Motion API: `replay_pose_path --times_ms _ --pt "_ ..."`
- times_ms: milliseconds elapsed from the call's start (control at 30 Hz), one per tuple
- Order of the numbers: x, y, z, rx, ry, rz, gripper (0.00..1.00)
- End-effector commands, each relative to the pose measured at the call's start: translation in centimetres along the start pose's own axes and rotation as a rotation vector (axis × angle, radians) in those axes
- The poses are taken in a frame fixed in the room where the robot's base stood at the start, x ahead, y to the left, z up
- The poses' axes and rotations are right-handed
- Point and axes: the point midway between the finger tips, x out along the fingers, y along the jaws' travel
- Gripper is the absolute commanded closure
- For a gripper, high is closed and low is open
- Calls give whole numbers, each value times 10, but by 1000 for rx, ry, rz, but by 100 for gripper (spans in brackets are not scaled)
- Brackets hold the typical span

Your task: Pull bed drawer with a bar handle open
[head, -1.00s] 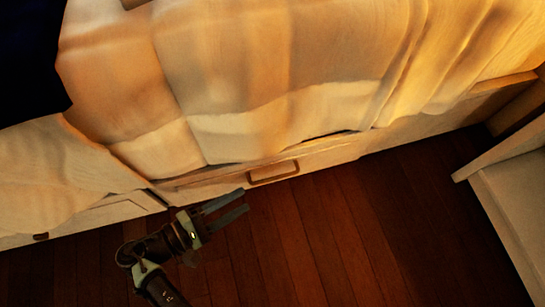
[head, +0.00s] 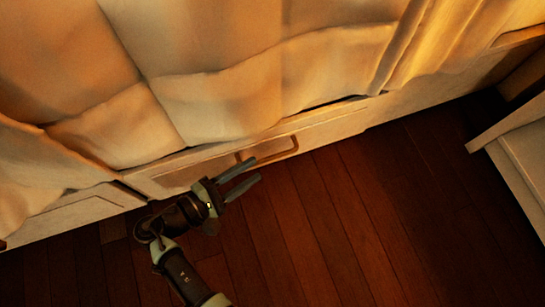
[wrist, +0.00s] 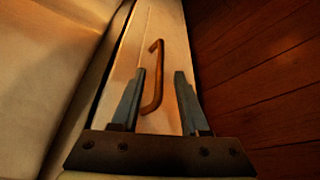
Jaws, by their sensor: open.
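The bed drawer (head: 205,172) is a pale wooden front low on the bed's side, and it looks shut. Its bar handle (head: 293,142) is brown; in the head view its left part is partly hidden by my gripper (head: 248,172). In the wrist view the handle (wrist: 158,70) runs lengthwise, with its near end between the open fingers of my gripper (wrist: 160,95) in the picture. My gripper is open and empty, just in front of the drawer. I cannot tell whether a finger touches the handle.
A cream blanket (head: 235,100) hangs over the bed's side above the drawer front. Dark wooden floor (head: 340,220) is clear in front. A pale piece of furniture (head: 520,165) stands at the right. Another drawer front (head: 75,212) is at the left.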

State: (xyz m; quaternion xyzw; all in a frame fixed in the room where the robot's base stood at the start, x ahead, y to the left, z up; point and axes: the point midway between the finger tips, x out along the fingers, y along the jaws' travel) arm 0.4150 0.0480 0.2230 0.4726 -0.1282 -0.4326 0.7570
Motion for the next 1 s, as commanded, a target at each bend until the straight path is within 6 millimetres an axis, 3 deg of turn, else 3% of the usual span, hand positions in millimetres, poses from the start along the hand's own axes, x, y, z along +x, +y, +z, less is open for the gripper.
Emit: replay_pose_path --times_ms 100,333,800,1000 --pt "28 -6 -2 2 -3 -2 55" --pt "63 -4 -2 1 -1 -2 55" --pt "74 0 0 -1 1 0 55" --pt "74 0 -1 -1 1 0 91"
